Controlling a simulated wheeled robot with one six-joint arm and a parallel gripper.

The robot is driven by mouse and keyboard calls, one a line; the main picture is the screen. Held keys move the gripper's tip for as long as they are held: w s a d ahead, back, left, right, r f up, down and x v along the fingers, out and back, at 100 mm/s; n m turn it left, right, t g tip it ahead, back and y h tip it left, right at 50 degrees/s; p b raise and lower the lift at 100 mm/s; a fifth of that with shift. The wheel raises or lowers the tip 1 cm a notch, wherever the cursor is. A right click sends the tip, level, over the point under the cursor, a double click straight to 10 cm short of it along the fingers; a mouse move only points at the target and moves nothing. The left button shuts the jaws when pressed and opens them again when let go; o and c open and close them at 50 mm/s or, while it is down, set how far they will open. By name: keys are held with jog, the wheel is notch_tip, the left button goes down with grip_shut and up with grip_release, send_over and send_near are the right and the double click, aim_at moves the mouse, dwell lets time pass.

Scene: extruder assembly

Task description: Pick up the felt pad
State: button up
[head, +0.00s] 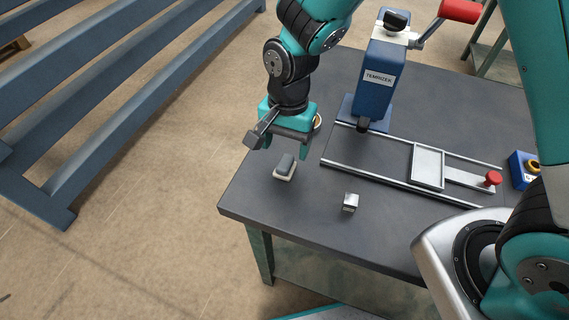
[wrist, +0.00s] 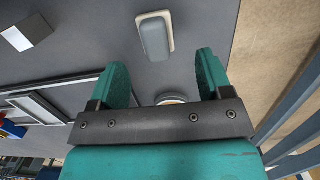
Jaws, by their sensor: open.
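The felt pad seems to be the dark grey, rounded block (head: 285,164) lying on a cream base near the table's left edge. It also shows in the wrist view (wrist: 154,40), at the top middle. My gripper (head: 285,149) is just behind and above it, apart from it. Its two teal fingers are spread and empty, as the wrist view (wrist: 161,66) also shows. In that view the pad lies beyond the fingertips, roughly in line with the gap between them.
A small metallic block (head: 350,203) sits to the right on the dark table (head: 300,204). A blue press (head: 378,75) and a rail frame with a sliding plate (head: 428,166) stand behind and right. A round, pale-rimmed item (wrist: 171,99) is partly hidden behind my gripper.

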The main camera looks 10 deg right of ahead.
aim_at(285, 161)
jog(key=f, duration=0.2)
jog(key=s+f+p, duration=0.1)
jog(key=f, duration=0.2)
jog(key=shift+s+a+f, duration=0.1)
jog(key=shift+a, duration=0.05)
jog(key=shift+c, duration=0.2)
jog(key=c, duration=1)
